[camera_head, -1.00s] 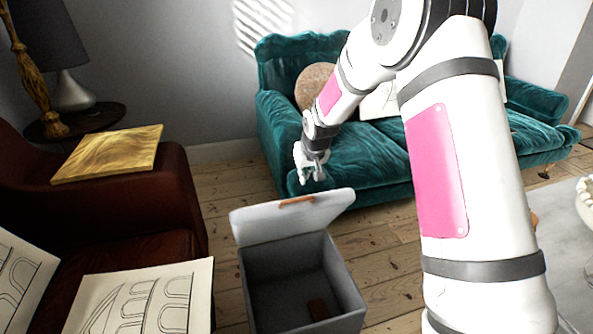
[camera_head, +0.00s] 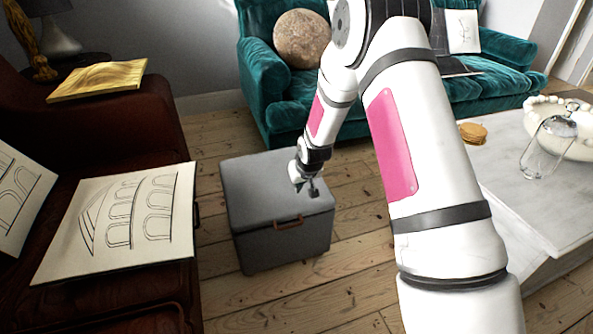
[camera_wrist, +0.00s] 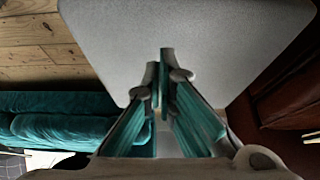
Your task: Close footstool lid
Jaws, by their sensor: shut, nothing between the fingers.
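The grey footstool (camera_head: 285,252) stands on the floorboards in the middle of the head view. Its grey lid (camera_head: 258,183) lies down flat over the box, and the inside is hidden. A brown handle (camera_head: 289,223) shows at the lid's front edge. My gripper (camera_head: 313,192) is over the right part of the lid, shut and empty. In the wrist view my gripper's fingers (camera_wrist: 164,60) are together in front of the lid's pale grey surface (camera_wrist: 190,30). I cannot tell whether the fingertips touch the lid.
A dark red leather sofa (camera_head: 150,125) with drawing boards (camera_head: 125,215) stands close on the left. A teal sofa (camera_head: 262,95) is behind. A marble table (camera_head: 500,165) with a glass (camera_head: 548,148) is at the right. Bare floor (camera_head: 350,260) lies right of the footstool.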

